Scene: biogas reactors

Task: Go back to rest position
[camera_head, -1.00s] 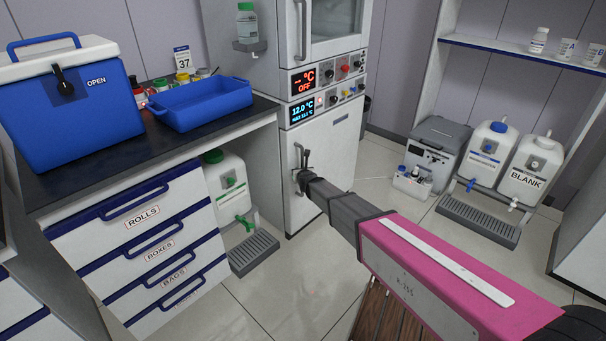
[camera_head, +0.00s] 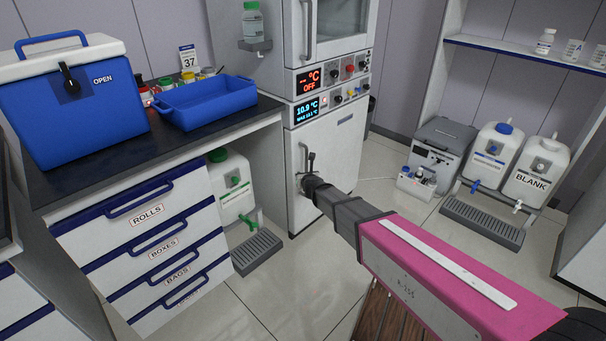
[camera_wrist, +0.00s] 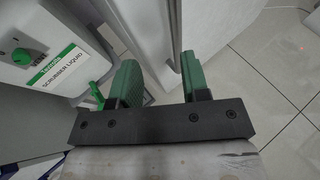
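My gripper (camera_head: 309,166) is stretched out in front of the lower white door (camera_head: 333,150) of the grey cabinet, close to that door's upright handle (camera_head: 304,158). In the wrist view its two green fingers (camera_wrist: 160,80) stand apart with a gap between them, and I see nothing clamped there. Whether a finger touches the handle is too small to tell. The lower door looks shut. My arm's pink link runs to the lower right of the head view.
A white scrubber liquid canister (camera_head: 230,184) with a green tap stands left of my gripper, above a grey drip grate (camera_head: 257,252). A drawer unit (camera_head: 150,245) and a counter with a blue cooler (camera_head: 75,100) and blue tray (camera_head: 205,103) are left. Floor is clear in front.

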